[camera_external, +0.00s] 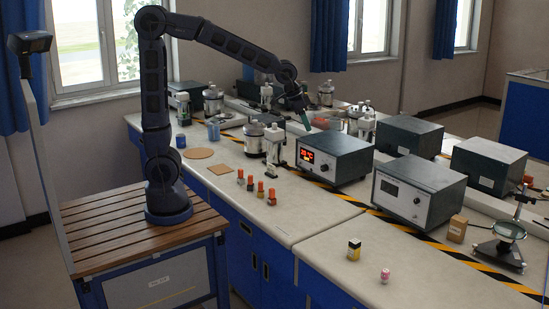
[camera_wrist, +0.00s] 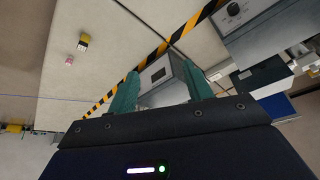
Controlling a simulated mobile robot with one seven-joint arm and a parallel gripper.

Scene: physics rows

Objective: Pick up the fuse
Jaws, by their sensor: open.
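I cannot tell for certain which thing is the fuse. A small yellow, white and black block (camera_external: 354,249) stands upright on the near bench, with a small pink-and-white piece (camera_external: 384,275) to its right. In the wrist view the block (camera_wrist: 84,41) and the pink piece (camera_wrist: 69,60) lie at upper left, well away from my fingers. Several small orange-and-dark pieces (camera_external: 260,190) stand in a row near the bench's front edge. My gripper (camera_external: 306,121) is raised above the back of the bench, far from the block. In the wrist view its teal fingers (camera_wrist: 161,86) are apart, with nothing held.
Grey instrument boxes, one with a red display (camera_external: 325,157) and one with a pale front (camera_external: 410,190), stand behind the row and block. A magnifier stand (camera_external: 508,232) and tan box (camera_external: 457,228) are at right. Striped tape (camera_external: 440,245) crosses the bench. Bench around the block is clear.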

